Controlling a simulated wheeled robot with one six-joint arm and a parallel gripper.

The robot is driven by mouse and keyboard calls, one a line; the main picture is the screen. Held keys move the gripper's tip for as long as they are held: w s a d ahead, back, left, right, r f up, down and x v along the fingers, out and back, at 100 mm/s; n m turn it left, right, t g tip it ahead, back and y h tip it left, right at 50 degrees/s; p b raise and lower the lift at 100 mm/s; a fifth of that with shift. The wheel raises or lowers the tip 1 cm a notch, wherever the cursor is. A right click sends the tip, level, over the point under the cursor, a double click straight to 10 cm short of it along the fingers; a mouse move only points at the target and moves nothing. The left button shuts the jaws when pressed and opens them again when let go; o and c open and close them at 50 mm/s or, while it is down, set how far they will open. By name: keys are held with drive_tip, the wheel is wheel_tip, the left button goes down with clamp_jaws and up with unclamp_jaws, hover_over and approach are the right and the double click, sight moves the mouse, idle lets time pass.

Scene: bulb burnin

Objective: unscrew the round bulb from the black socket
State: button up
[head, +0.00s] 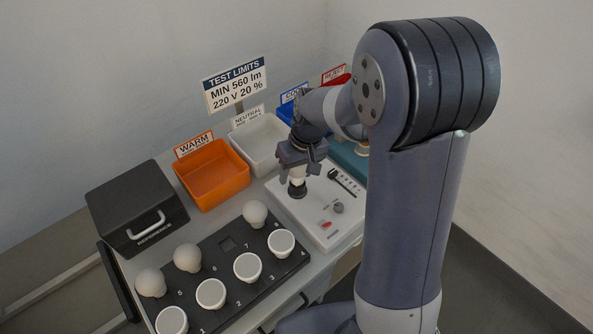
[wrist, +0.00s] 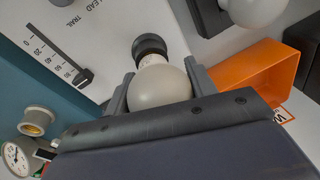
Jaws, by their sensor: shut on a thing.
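The round bulb (wrist: 160,87) is pale and sits between the two fingers of my gripper (wrist: 160,80) in the wrist view. Both fingers flank its globe, and my gripper is shut on it. The black socket (wrist: 150,45) is just beyond the bulb's neck, on the white test panel (wrist: 100,30). A short length of the bulb's base shows at the socket's mouth; I cannot tell how deep it is threaded. In the head view my gripper (head: 300,165) points down over the black socket (head: 297,190), with the bulb (head: 297,174) in line above it.
A dark tray (head: 228,243) with several bulbs lies in front. Behind are a black box (head: 130,200), an orange bin (head: 212,193), a white bin (head: 257,158) and a blue bin (head: 287,112). A slider (wrist: 83,77) and a knob (head: 337,208) are near the socket.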

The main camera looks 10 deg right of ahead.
drive_tip(key=n+g, duration=0.1)
drive_tip(key=n, duration=0.5)
drive_tip(key=shift+n, duration=0.4)
drive_tip(key=n+g, duration=0.1)
drive_tip(key=n, duration=0.4)
drive_tip(key=shift+n+h, duration=0.3)
drive_tip(key=shift+n, duration=0.1)
drive_tip(key=n, duration=0.5)
drive_tip(key=shift+d+r+h, duration=0.1)
drive_tip(key=shift+h, duration=0.3)
drive_tip(key=n, duration=0.4)
drive_tip(key=shift+d+h, duration=0.1)
drive_tip(key=shift+h, duration=0.3)
drive_tip(key=o, duration=0.9)
drive_tip(key=shift+c, duration=0.2)
